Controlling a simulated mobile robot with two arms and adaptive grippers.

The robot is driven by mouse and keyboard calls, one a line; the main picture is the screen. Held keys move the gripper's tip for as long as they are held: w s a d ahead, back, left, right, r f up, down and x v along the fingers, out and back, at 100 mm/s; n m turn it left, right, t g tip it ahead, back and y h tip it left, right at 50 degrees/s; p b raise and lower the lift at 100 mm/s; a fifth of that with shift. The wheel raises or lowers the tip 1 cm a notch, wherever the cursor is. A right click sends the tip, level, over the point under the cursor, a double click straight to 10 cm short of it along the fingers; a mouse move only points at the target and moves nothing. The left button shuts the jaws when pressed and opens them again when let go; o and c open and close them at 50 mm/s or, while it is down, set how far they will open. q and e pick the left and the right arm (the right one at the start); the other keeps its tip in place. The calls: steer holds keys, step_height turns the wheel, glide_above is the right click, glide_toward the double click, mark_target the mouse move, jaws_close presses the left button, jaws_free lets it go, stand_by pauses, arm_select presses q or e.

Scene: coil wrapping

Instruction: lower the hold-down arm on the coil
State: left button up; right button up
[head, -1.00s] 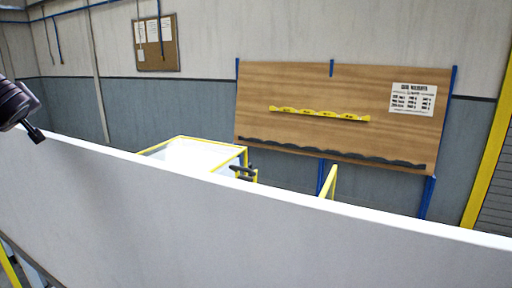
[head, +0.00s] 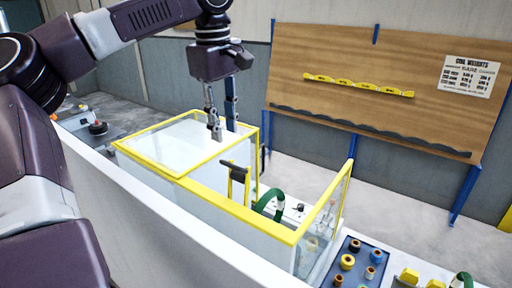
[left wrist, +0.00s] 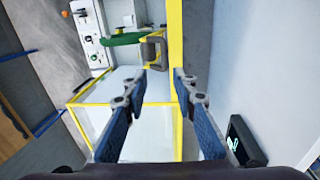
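The hold-down arm looks yellow with a dark handle (head: 237,170) and stands up inside the yellow-framed clear guard (head: 205,178). A green coil (head: 270,200) shows as an arch just right of it, partly hidden by the guard's frame. My left gripper (head: 222,130) is open and empty, pointing down above the guard's clear top, to the left of the handle. In the left wrist view the handle (left wrist: 154,50) appears beyond the open fingertips (left wrist: 158,76), apart from them, with the green coil (left wrist: 122,39) beside it. My right gripper is not in view.
A long white panel (head: 150,210) runs along the near side. A blue tray (head: 352,262) with several small spools is at the lower right. A wooden board (head: 370,75) stands behind. In the left wrist view, a dark device with a lit display (left wrist: 245,142) is at lower right.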

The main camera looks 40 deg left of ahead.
mark_target(228, 163)
arm_select(q)
steer(key=shift+s+d, duration=0.1)
steer(key=shift+d, duration=0.4)
steer(key=shift+d+f+g, duration=0.1)
steer(key=shift+f+g, duration=0.2)
steer(key=f+p, duration=0.2)
steer(key=f, duration=0.4)
steer(key=shift+a, duration=0.2)
steer(key=shift+d+f, duration=0.1)
steer(key=shift+f, duration=0.4)
steer(key=shift+c, duration=0.6)
steer(key=c, duration=0.5)
jaws_close()
